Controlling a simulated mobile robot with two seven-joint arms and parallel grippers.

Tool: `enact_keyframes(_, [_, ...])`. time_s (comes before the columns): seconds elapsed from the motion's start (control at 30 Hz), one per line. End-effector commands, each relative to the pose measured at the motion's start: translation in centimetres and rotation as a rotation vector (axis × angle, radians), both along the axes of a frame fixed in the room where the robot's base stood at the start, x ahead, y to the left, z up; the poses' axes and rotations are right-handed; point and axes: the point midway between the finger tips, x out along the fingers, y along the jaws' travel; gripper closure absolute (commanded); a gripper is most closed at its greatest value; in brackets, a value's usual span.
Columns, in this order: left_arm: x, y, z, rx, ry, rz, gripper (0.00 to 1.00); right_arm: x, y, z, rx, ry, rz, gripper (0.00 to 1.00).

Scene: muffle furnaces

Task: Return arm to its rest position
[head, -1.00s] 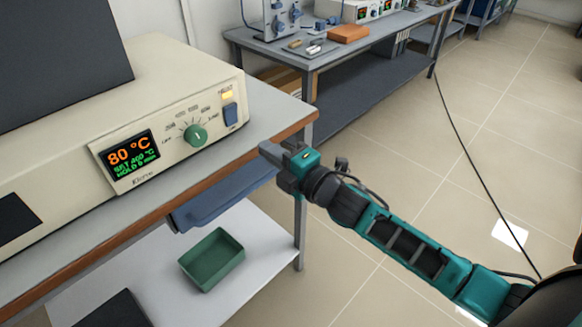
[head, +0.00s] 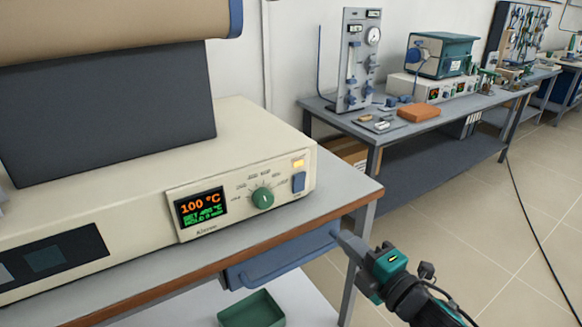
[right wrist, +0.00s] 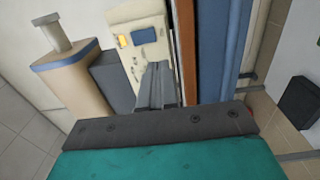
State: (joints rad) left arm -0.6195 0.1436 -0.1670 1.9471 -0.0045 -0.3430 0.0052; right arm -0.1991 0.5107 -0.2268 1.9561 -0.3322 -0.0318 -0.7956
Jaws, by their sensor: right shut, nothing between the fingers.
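My right arm reaches in from the lower right, and its gripper (head: 343,243) is shut and empty. It is in front of the table's right end, near the blue drawer (head: 285,258) under the tabletop. The gripper (right wrist: 155,72) also shows in the right wrist view, with its fingers together. The cream furnace control unit (head: 240,140) stands on the table. Its display (head: 201,207) reads 100 °C in orange, with smaller green lines below. It has a green knob (head: 263,198), a lit yellow lamp (head: 298,163) and a blue switch (head: 298,182). My left gripper is out of view.
The table's brown front edge (head: 190,281) is close to my right gripper. A green bin (head: 252,311) sits on the lower shelf. A second bench (head: 405,127) at the back carries a gauge panel (head: 358,62), an orange block (head: 418,112) and a teal-topped furnace (head: 443,54).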

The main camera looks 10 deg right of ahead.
Motion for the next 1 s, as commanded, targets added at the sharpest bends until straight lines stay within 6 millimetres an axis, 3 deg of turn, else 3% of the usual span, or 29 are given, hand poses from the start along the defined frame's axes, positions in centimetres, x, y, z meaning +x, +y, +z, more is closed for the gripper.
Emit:
enact_keyframes(0.07, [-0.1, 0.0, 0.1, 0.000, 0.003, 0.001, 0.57, -0.6, 0.1, -1.1, 0.067, 0.054, -0.017, 1.00])
enact_keyframes(0.17, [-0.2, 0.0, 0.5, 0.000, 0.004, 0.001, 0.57, -2.5, 0.3, -4.3, 0.283, 0.219, -0.079, 1.00])
enact_keyframes(0.3, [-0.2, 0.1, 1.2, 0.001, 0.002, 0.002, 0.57, -7.3, 0.9, -10.4, 0.720, 0.531, -0.249, 1.00])
enact_keyframes(0.4, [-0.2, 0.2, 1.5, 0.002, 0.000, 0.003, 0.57, -11.1, 1.7, -14.0, 0.996, 0.711, -0.386, 1.00])
enact_keyframes(0.5, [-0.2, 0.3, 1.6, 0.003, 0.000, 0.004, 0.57, -14.0, 2.3, -16.2, 1.191, 0.826, -0.497, 1.00])
enact_keyframes(0.63, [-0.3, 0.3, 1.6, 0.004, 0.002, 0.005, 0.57, -15.6, 2.7, -17.4, 1.306, 0.887, -0.567, 1.00])
enact_keyframes(1.0, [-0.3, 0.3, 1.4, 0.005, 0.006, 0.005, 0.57, -15.7, 2.8, -17.6, 1.313, 0.890, -0.572, 1.00])
